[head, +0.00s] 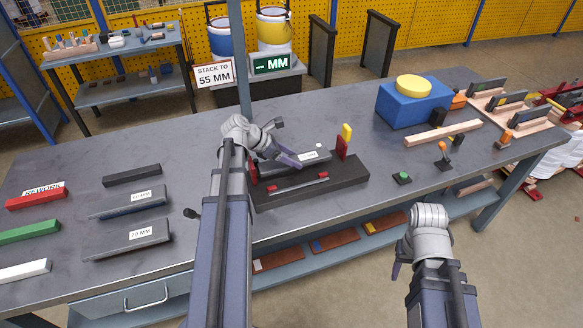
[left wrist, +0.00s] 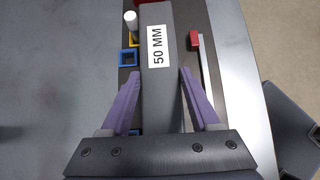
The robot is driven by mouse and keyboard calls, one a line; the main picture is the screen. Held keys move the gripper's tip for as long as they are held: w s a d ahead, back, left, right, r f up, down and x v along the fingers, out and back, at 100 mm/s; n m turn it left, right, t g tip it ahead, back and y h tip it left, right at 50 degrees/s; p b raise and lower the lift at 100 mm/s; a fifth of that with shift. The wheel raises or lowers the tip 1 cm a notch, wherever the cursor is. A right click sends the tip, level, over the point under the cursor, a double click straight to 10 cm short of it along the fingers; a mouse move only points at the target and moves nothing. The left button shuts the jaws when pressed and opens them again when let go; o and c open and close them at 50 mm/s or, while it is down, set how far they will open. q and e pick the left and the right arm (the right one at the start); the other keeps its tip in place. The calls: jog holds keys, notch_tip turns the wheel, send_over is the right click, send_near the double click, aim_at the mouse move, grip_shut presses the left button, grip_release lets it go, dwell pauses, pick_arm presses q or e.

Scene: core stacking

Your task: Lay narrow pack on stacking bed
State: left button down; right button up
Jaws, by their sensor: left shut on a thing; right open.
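The narrow pack is a long grey block with a white 50 MM label; it shows in the head view (head: 293,164) and the left wrist view (left wrist: 158,86). My left gripper (head: 287,159) is shut on it, one purple finger on each long side. The stacking bed is a black slab (head: 330,191) with red stops and a rod with red ends along its front. The pack lies lengthwise over the bed, behind the rod; I cannot tell whether it touches the bed. My right gripper (head: 398,264) is open and empty before the table's front edge, partly hidden by its wrist.
Two labelled grey packs (head: 128,203) (head: 127,239), a black bar (head: 132,175) and red, green and white bars lie at left. A blue block (head: 412,105) with a yellow disc stands back right. A green button (head: 402,178) is right of the bed. A sign (head: 214,74) reads STACK TO 55 MM.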

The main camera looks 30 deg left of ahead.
aim_at(265, 167)
pick_arm(q)
jog(key=shift+f+b, duration=1.1)
jog(key=shift+f, duration=0.35)
jog(key=shift+f, duration=0.1)
jog(key=shift+f, duration=0.15)
jog(key=shift+c, duration=0.6)
grip_release()
jog(key=shift+r, duration=0.35)
jog(key=p+v, duration=0.7)
jog(key=v, duration=0.3)
jog(key=shift+r+p, duration=0.15)
jog(key=shift+p, duration=0.15)
jog(key=shift+p+v, duration=0.5)
jog(key=shift+v, duration=0.35)
jog(key=shift+s, duration=0.15)
